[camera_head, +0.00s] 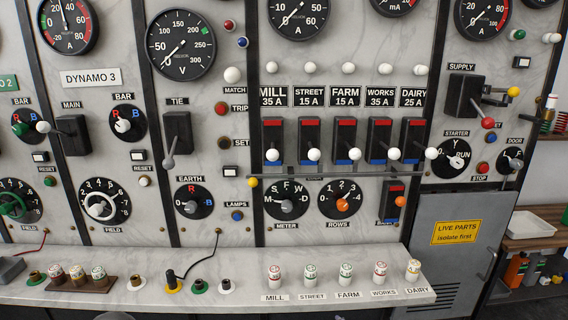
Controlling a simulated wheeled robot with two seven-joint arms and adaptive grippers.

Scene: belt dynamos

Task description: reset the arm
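No gripper and no clear part of either arm shows in the head view. The task's "arm" cannot be singled out for sure. The supply switch (463,95) is a black box at the upper right of the marble panel. It has a yellow-knobbed lever (512,92) pointing right and a red-knobbed lever (487,123) pointing down. Below it is the starter dial (451,158), marked Y and RUN, with a pale knob at its left.
Feeder switches (317,140) with white knobs stand above a long horizontal bar (340,174) with a yellow end. A marble ledge (240,295) below carries labelled fuses (346,275), sockets and a black cable (203,255). A grey cabinet (450,270) and shelving (535,240) stand right.

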